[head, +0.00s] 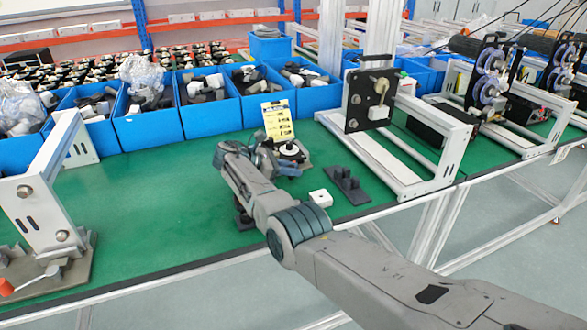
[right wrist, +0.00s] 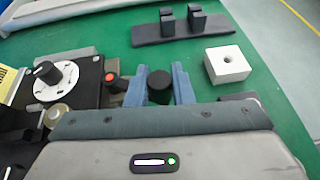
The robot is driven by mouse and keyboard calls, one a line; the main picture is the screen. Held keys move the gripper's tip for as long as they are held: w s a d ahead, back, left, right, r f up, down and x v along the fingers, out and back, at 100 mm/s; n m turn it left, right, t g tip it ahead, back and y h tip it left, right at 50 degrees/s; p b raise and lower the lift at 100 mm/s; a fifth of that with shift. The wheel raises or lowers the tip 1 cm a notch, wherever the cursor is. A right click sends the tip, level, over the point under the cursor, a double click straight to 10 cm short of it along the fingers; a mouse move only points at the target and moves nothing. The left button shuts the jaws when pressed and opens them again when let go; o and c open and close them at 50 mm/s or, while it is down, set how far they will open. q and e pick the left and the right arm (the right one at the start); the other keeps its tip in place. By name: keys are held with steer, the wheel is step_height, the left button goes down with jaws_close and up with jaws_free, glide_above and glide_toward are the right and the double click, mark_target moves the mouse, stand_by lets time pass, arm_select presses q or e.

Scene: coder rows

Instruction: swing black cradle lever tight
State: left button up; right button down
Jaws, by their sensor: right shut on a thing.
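In the right wrist view my right gripper (right wrist: 160,86) has its two blue fingers on either side of a black round knob (right wrist: 159,88), shut on it. The knob looks like the end of the black lever; the rest of the lever and its cradle are hidden behind the gripper body. In the head view my right gripper (head: 267,160) points right, low over the green bench, beside the black device with a white dial (head: 290,150). The dial (right wrist: 55,80) and a red button (right wrist: 111,79) show left of the fingers in the wrist view. My left gripper is not in view.
A white block with a hole (head: 320,197) and a dark two-post stand (head: 346,186) are close to the right. A yellow card (head: 278,121) stands behind the dial. Blue bins (head: 150,131) line the back.

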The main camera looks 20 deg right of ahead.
stand_by(0.4)
steer(key=c, duration=1.3)
jaws_free()
steer(key=shift+f, duration=0.1)
steer(key=shift+o, duration=0.2)
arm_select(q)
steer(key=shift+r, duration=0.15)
